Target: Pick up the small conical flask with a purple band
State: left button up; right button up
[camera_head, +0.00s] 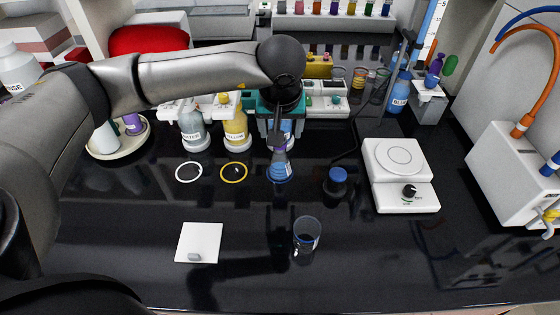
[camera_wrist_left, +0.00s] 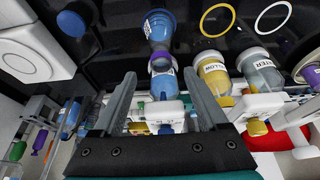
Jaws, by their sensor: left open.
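The small conical flask (camera_head: 279,170) holds blue liquid and has a purple band near its neck. It stands upright on the black bench in the middle of the head view. In the left wrist view the flask (camera_wrist_left: 159,28) is at top centre, its neck pointing toward my fingers. My left gripper (camera_head: 278,128) points down at the flask's neck from above. In the left wrist view the left gripper (camera_wrist_left: 160,74) is open, its fingers apart on either side of the neck's line. I cannot tell whether either finger touches glass. My right gripper is not in view.
A blue-capped dark bottle (camera_head: 336,182) and a white balance (camera_head: 400,175) stand right of the flask. A beaker (camera_head: 306,235) is nearer the front. A yellow ring (camera_head: 233,172) and white ring (camera_head: 189,173) lie left. Yellow (camera_head: 236,130) and water (camera_head: 194,132) bottles stand behind.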

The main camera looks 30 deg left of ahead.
aim_at(280, 157)
pick_arm(q)
jog(key=x, duration=0.6)
jog(key=shift+a+f, duration=0.1)
jog(key=shift+c, duration=0.2)
grip_shut()
dwell(0.4)
dwell(0.8)
